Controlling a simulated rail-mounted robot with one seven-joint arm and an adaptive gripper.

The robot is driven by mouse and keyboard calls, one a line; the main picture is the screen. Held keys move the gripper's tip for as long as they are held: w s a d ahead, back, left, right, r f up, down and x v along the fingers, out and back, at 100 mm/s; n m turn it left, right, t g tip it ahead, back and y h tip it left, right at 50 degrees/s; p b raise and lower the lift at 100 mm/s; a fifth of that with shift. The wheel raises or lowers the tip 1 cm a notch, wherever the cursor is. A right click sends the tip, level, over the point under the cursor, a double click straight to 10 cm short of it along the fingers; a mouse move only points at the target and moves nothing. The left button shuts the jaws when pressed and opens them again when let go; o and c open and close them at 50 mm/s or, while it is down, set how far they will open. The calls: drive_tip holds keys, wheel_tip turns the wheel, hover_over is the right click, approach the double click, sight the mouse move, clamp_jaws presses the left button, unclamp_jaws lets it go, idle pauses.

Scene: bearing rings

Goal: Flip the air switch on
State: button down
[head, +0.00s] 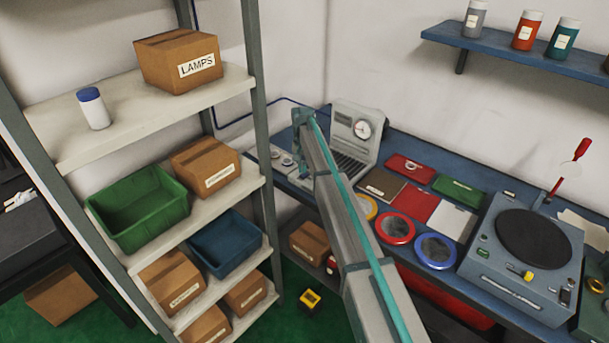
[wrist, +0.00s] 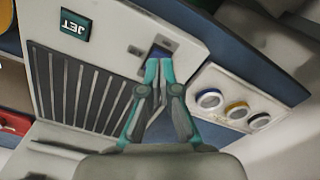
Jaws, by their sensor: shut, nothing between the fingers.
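A grey machine (head: 355,130) with a round gauge and a slotted grille stands at the back of the blue bench. In the wrist view its panel (wrist: 110,55) shows the dark slots and a "JET" label (wrist: 75,26). A small switch-like part (wrist: 165,42) sits at the panel's edge; I cannot tell if it is the air switch or which way it is set. My gripper (wrist: 158,66) is shut and empty, its teal fingertips right at that part. Whether they touch it I cannot tell. In the head view my arm hides much of this area.
A white panel with several round knobs (wrist: 209,98) is close beside the gripper. The bench also holds coloured rings (head: 395,228) and a turntable-like device (head: 533,238). A shelf rack (head: 258,110) with boxes stands to the left.

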sight(303, 175)
drive_tip(key=shift+f+b, duration=0.45)
drive_tip(key=shift+f, duration=0.8)
idle(1.2)
drive_tip(key=shift+r, duration=0.15)
drive_tip(key=shift+r+p, duration=1.4)
drive_tip(key=shift+r, duration=1.95)
